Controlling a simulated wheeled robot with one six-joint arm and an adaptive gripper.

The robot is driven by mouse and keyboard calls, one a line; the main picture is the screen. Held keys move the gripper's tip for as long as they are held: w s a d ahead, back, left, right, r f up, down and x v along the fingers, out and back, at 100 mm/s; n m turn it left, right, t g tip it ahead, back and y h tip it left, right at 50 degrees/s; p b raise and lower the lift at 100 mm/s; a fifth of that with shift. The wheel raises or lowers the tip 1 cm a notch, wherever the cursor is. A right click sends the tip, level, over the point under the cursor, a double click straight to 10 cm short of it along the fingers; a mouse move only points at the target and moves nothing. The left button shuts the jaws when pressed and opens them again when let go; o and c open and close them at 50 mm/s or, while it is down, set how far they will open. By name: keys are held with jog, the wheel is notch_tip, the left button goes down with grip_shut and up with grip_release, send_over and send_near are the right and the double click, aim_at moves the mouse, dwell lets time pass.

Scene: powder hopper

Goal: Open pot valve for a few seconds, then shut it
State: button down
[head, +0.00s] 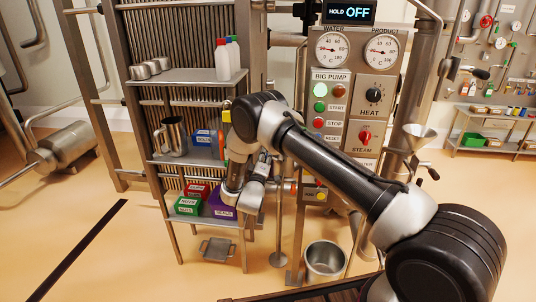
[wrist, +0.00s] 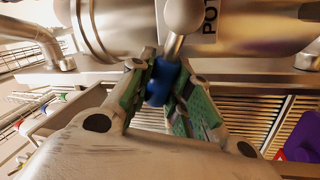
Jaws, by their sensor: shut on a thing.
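In the wrist view a steel pipe body carries a partly cut-off label (wrist: 210,18) that begins "PO". A steel ball and stem (wrist: 181,20) stand out from it and end in a blue valve handle (wrist: 159,88). My gripper (wrist: 161,72) is shut on the blue handle, one green-padded finger on each side. In the head view my gripper (head: 270,168) is in front of the control panel's left side, low beside the shelf rack. There my own arm hides much of it, and I cannot make out the blue handle.
The panel (head: 333,92) has gauges and buttons; its display (head: 349,12) reads "HOLD OFF". A shelf rack (head: 205,76) with boxes and bottles stands close on the left. A steel bucket (head: 324,262) is on the floor below. Open floor lies at the left front.

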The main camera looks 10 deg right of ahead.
jog(key=shift+a+f+n+t+y, duration=0.15)
jog(key=shift+f+n+y, duration=0.35)
jog(key=shift+n, duration=0.75)
jog(key=shift+f+n+t+y, duration=0.1)
jog(key=shift+f+n+y, duration=0.2)
jog(key=shift+f+n, duration=0.65)
jog(key=shift+a+f+n+t+y, duration=0.15)
jog(key=shift+f+n+y, duration=0.2)
jog(key=shift+n, duration=1.15)
jog(key=shift+s+d, duration=0.1)
jog(key=shift+s, duration=0.05)
jog(key=c, duration=1.3)
grip_release()
jog(key=shift+r, duration=0.2)
jog(key=v, duration=1.1)
jog(key=shift+s+f, duration=0.2)
jog(key=shift+s, duration=0.15)
